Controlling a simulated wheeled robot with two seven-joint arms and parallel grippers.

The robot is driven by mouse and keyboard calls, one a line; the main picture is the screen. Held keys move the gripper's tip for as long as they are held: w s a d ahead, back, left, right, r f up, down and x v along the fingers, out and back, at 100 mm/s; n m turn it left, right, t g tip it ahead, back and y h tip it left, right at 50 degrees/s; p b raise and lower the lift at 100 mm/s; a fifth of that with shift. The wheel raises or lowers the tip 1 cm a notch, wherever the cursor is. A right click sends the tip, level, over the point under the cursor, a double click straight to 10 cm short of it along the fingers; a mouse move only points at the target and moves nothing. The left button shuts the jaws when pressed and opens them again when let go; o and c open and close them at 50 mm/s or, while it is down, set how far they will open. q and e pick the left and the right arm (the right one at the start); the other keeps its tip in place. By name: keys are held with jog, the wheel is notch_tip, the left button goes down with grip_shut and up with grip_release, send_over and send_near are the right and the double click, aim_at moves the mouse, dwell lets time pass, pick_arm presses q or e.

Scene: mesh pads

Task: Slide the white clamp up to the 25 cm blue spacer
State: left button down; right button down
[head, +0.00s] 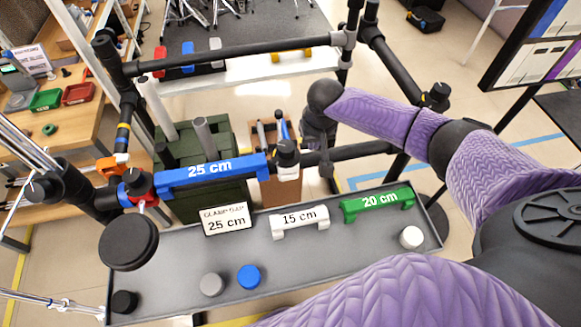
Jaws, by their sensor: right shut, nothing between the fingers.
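The blue spacer (212,173) marked "25 cm" lies along the dark horizontal bar. Its left end is close to a red-and-blue clamp with a black knob (136,184). The white clamp (288,173), with a black knob on top, sits on the bar at the spacer's right end. I see almost no space between them, but cannot tell whether they touch. My right gripper (325,167) points down at the bar, just right of the white clamp, shut and empty. A small gap seems to separate it from the clamp. My left gripper is not in view.
A grey tray (180,262) in front holds a "CLAMP GAP 25 cm" sign (227,219), a white 15 cm spacer (300,219), a green 20 cm spacer (378,203) and several round caps. Green (215,150) and brown boxes stand behind the bar. A dark frame surrounds the area.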

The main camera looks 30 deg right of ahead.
aim_at(284, 147)
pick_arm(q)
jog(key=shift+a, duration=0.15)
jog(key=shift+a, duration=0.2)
pick_arm(e)
jog(key=shift+a, duration=0.1)
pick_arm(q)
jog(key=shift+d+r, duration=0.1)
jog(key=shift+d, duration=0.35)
pick_arm(e)
jog(key=shift+w+a, duration=0.15)
jog(key=shift+a, duration=0.4)
jog(key=shift+w+a, duration=0.1)
jog(key=shift+a, duration=0.15)
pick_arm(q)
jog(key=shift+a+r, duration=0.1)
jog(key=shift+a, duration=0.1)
pick_arm(e)
jog(key=shift+a, duration=0.25)
pick_arm(q)
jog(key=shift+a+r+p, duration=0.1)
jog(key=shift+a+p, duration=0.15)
jog(key=shift+p, duration=0.05)
pick_arm(e)
jog(key=shift+w+a, duration=0.1)
jog(key=shift+a, duration=0.15)
